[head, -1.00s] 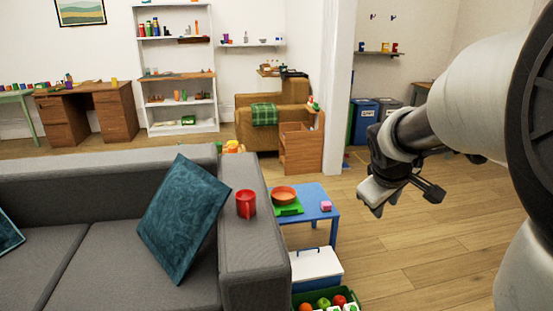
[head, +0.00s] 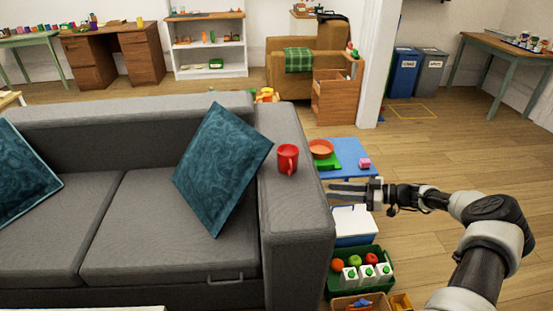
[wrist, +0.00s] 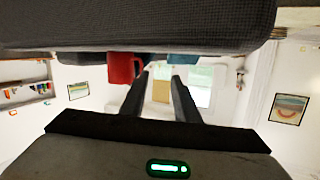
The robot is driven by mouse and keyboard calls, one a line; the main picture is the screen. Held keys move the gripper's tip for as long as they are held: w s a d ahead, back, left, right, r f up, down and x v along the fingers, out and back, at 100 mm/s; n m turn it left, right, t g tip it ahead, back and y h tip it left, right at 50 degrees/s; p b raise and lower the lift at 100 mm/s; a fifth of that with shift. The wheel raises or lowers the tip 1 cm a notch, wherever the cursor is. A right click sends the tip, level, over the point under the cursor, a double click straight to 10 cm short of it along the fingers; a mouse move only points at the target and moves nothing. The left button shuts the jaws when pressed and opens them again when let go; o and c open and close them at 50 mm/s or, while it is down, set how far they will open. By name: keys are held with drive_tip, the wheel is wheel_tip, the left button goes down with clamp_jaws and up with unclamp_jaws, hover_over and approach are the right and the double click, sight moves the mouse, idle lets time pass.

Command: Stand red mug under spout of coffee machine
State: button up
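The red mug (head: 288,159) stands upright on the right arm of the grey sofa (head: 110,225), its handle facing the camera. In the wrist view, which looks upside down, the red mug (wrist: 120,68) hangs from the grey sofa surface, left of the fingers. My gripper (head: 333,188) is to the right of the sofa arm, fingers pointing left towards it, apart from the mug. In the wrist view my gripper (wrist: 160,76) has its two fingers apart with nothing between them. No coffee machine is recognisable in these frames.
A teal cushion (head: 222,168) leans left of the mug. Right of the sofa are a blue table (head: 351,148) with an orange bowl (head: 321,148) and pink block (head: 364,163), a white-lidded box (head: 352,222) and a green crate (head: 338,284). Floor at right is clear.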

drive_tip(key=w+d+t, duration=0.1)
drive_tip(key=d+t, duration=0.1)
drive_tip(key=t, duration=0.1)
drive_tip(key=y, duration=0.1)
approach(288, 162)
drive_tip(key=s+f, duration=0.1)
drive_tip(key=s+a+b, duration=0.1)
drive_tip(key=shift+s+f, duration=0.35)
drive_tip(key=shift+f, duration=0.05)
drive_tip(key=shift+b+x, duration=0.55)
drive_tip(key=shift+x, duration=2.65)
drive_tip(key=shift+w+d, duration=0.1)
clamp_jaws()
drive_tip(key=shift+r, duration=0.1)
